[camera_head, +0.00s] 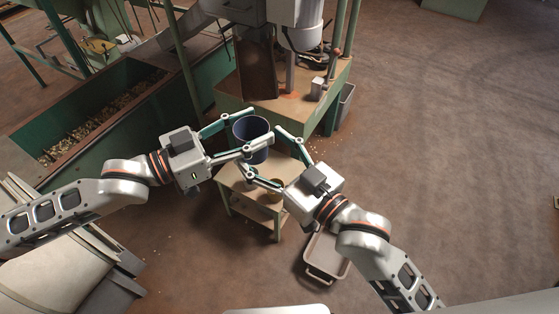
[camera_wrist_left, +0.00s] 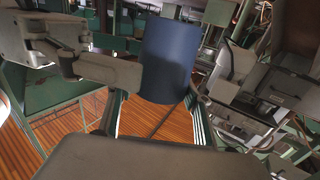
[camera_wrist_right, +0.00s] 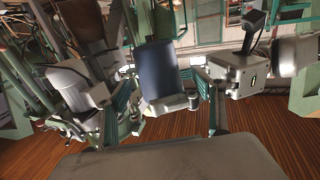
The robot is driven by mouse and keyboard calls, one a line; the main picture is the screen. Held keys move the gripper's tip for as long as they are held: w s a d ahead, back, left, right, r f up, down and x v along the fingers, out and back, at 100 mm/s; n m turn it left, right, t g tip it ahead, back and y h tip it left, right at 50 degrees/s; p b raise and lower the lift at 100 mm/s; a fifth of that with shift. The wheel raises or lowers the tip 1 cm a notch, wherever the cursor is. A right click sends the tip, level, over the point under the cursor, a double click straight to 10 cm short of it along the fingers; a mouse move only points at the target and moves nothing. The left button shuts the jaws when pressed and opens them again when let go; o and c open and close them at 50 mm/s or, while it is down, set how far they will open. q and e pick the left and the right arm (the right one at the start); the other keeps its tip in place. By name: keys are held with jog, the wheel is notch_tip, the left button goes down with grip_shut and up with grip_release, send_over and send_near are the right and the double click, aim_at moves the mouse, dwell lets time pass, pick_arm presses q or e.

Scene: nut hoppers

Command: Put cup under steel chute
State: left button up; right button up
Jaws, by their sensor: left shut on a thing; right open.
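A dark blue cup (camera_head: 252,128) is held up in the middle of the head view, its open rim facing the camera. It also shows in the left wrist view (camera_wrist_left: 168,62) and in the right wrist view (camera_wrist_right: 158,70). My left gripper (camera_head: 253,133) is shut on the cup, one finger on each side of it. My right gripper (camera_head: 262,150) is open, its fingertips close to the cup's near right side; I cannot tell whether they touch it. A dark metal chute (camera_head: 257,68) hangs over the green machine's top beyond the cup; I cannot tell whether it is the steel one.
A small wooden-topped table (camera_head: 233,178) with green legs stands below my grippers. The green machine's brown top (camera_head: 225,101) lies beyond. A long green hopper (camera_head: 105,110) holds nuts at the left. A tray (camera_head: 325,256) lies on the floor. The floor at right is clear.

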aim_at(243, 131)
jog(key=shift+x, duration=1.9)
jog(key=c, duration=1.2)
pick_arm(q)
jog(key=o, duration=1)
